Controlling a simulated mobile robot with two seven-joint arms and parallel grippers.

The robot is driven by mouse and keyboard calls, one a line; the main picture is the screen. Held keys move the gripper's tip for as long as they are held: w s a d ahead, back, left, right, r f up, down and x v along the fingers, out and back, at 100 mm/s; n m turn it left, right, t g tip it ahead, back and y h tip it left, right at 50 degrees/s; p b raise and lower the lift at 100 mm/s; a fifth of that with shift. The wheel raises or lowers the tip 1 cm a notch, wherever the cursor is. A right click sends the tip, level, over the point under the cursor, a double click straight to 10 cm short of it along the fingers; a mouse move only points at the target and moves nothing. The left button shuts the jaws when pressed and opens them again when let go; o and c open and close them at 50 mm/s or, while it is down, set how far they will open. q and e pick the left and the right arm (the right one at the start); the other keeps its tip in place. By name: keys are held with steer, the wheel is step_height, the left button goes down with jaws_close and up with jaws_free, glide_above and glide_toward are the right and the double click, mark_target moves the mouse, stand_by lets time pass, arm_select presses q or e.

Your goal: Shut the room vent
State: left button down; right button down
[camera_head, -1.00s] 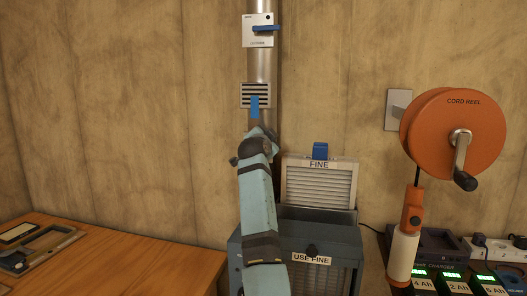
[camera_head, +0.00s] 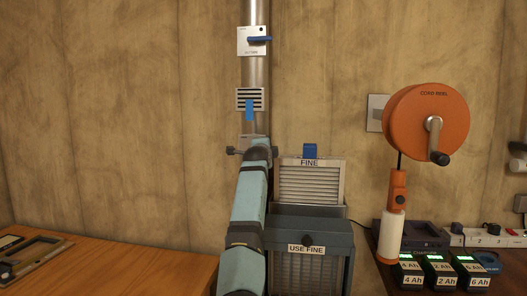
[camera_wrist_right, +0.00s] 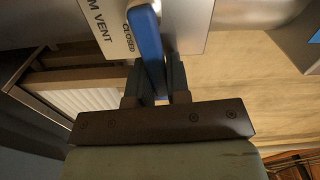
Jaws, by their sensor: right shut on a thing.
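The room vent's white plate (camera_wrist_right: 187,22) fills the top of the right wrist view, with "M VENT" and "CLOSED" readable. Its blue lever (camera_wrist_right: 150,45) lies beside the word CLOSED, and my right gripper (camera_wrist_right: 160,90) is shut on it. In the head view, the top edge of a pale plate (camera_head: 246,136) shows on the pipe, just above my right gripper (camera_head: 249,151); my arm hides the rest and the lever. Above it is a slatted grille (camera_head: 251,92) with a blue strip (camera_head: 249,111) hanging down. My left gripper is out of view.
Higher on the metal pipe (camera_head: 253,72) is another white plate with a blue lever (camera_head: 260,39) lying sideways. A grey filter box (camera_head: 318,224) holds the FINE panel (camera_head: 310,186). An orange cord reel (camera_head: 405,115) and battery chargers (camera_head: 440,270) stand right; a wooden table (camera_head: 120,270) is left.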

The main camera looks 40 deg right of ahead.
steer(key=shift+f+m, duration=0.3)
steer(key=shift+m, duration=0.3)
steer(key=c, duration=1.1)
jaws_free()
steer(key=v, duration=1.3)
steer(key=shift+s+a, duration=0.25)
steer(key=shift+a, duration=0.05)
steer(key=shift+f, duration=0.1)
